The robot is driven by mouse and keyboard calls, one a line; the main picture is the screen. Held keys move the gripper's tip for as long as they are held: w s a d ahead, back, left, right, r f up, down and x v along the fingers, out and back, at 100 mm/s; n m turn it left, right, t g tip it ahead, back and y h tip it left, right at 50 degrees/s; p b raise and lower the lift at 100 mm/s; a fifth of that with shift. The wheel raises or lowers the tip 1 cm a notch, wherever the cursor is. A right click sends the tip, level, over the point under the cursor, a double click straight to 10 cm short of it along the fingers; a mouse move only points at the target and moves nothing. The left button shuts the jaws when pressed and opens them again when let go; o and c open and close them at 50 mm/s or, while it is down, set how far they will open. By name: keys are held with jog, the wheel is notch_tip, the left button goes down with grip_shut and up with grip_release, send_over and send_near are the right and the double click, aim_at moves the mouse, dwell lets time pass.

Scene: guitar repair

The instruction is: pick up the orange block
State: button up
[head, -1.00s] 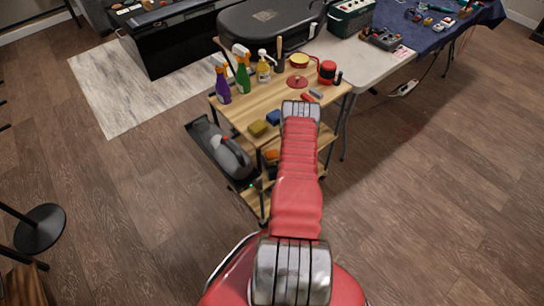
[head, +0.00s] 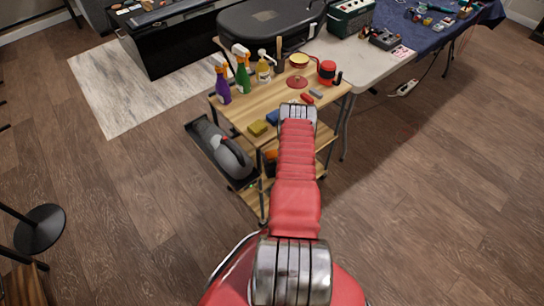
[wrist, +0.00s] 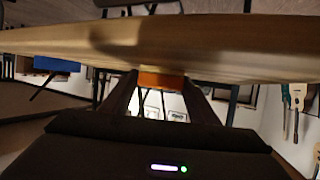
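The orange block (wrist: 161,80) shows in the wrist view between the tips of my gripper (wrist: 161,84), against the wooden surface. That view appears upside down, with the wood along the top. My dark fingers stand one on each side of the block, close to it; contact is not clear. In the head view my gripper is hidden behind the end of my red arm, over the front right of the cart top (head: 246,112). The block between my fingers cannot be made out there.
On the cart top a blue sponge (head: 272,118) and a yellow sponge (head: 257,128) lie left of my arm. A red block (head: 307,98) and grey block (head: 316,93) lie just beyond. Spray bottles (head: 243,77) stand at the back left. A red can (head: 327,72) stands at the right.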

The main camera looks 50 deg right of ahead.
aim_at(272, 155)
jog(key=c, duration=0.8)
jog(key=shift+r, duration=0.15)
jog(key=shift+r, duration=4.85)
